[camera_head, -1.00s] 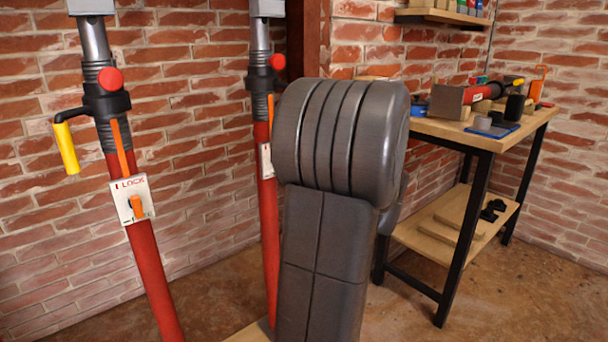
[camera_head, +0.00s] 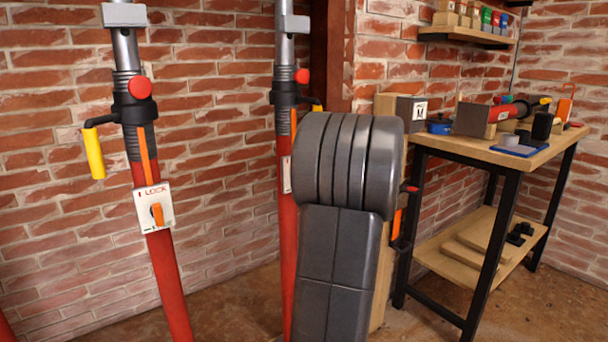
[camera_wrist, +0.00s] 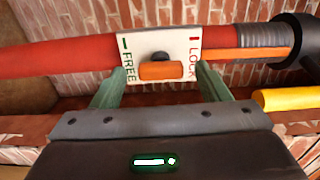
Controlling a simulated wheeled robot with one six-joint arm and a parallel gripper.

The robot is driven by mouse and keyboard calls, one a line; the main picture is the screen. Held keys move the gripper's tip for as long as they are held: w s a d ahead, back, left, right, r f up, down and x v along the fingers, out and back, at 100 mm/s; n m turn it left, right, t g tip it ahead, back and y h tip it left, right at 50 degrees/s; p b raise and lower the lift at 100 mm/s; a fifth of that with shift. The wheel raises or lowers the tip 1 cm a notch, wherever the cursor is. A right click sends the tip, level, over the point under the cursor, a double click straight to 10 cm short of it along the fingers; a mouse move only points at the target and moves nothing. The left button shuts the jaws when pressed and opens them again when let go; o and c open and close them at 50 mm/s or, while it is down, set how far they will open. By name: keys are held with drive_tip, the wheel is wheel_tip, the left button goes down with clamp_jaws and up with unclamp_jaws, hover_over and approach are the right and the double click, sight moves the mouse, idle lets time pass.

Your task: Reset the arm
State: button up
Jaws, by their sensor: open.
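My gripper (camera_wrist: 161,72) is open, with its two pale green fingers on either side of an orange knob (camera_wrist: 161,70) in the wrist view. I cannot tell whether the fingers touch the knob. The knob sits on a white plate (camera_wrist: 183,42) marked FREE and LOCK on a red prop (camera_wrist: 60,56), and lies along the prop's length. In the head view my grey arm fills the middle and my gripper is hidden. A left red prop (camera_head: 170,285) with a lock plate and orange knob (camera_head: 157,214) stands upright, slightly tilted. A second prop (camera_head: 288,240) is partly behind my arm.
A yellow handle (camera_head: 94,153) sticks out from the left prop. A workbench (camera_head: 485,152) with tools and a lower shelf stands at the right. A wall shelf (camera_head: 465,36) with small containers is above it. Brick walls close the back. Floor is open before the bench.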

drive_tip(key=x, duration=0.3)
drive_tip(key=shift+w+a, duration=0.1)
drive_tip(key=shift+w, duration=0.05)
idle(0.3)
